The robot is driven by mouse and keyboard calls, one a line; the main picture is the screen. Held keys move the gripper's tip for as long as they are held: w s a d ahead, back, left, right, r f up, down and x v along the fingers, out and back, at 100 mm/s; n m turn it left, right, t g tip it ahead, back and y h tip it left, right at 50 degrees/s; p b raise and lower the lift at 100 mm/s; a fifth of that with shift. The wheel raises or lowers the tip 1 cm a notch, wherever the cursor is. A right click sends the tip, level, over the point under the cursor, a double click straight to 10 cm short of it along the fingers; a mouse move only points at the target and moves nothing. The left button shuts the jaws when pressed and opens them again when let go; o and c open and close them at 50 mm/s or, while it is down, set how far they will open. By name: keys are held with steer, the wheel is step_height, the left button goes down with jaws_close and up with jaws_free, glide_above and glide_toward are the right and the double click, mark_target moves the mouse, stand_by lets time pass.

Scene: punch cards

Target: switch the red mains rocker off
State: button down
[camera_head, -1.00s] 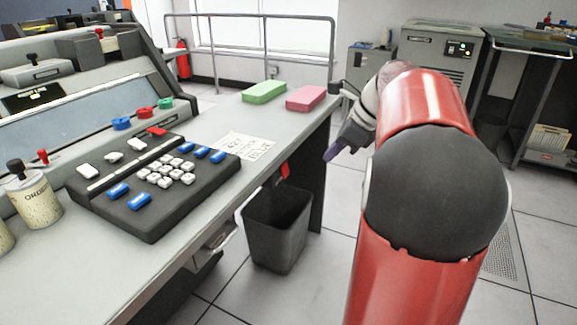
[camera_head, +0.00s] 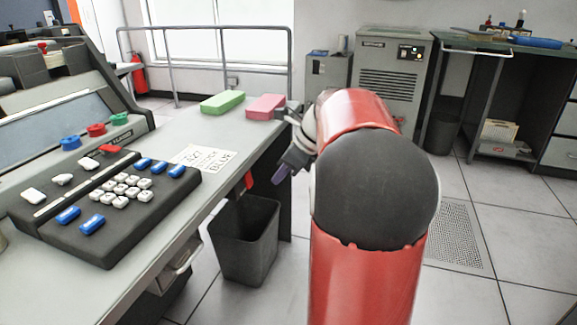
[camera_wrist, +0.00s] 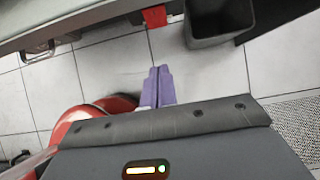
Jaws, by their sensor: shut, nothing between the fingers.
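A red rocker-like key (camera_head: 110,150) sits at the back of the dark key panel (camera_head: 60,238) on the desk; its on or off position is too small to tell. A separate red piece hangs under the desk's front edge (camera_head: 248,181), and it also shows at the top of the wrist view (camera_wrist: 155,17). I cannot tell which of these is the mains rocker.
A dark bin (camera_head: 245,240) stands under the desk end. A grey cabinet (camera_head: 390,75) with a small lit panel stands behind.

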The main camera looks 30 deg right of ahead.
mark_target(248, 179)
steer(key=w+a+f, duration=0.3)
steer(key=w, duration=0.1)
steer(key=shift+w+a+f, duration=0.25)
steer(key=shift+a+f, duration=0.05)
steer(key=shift+f+b, duration=0.1)
steer(key=shift+b, duration=0.25)
steer(key=shift+w+a+f+t+y, duration=0.1)
steer(key=shift+w+a+t+y, duration=0.1)
steer(key=shift+t+y, duration=0.15)
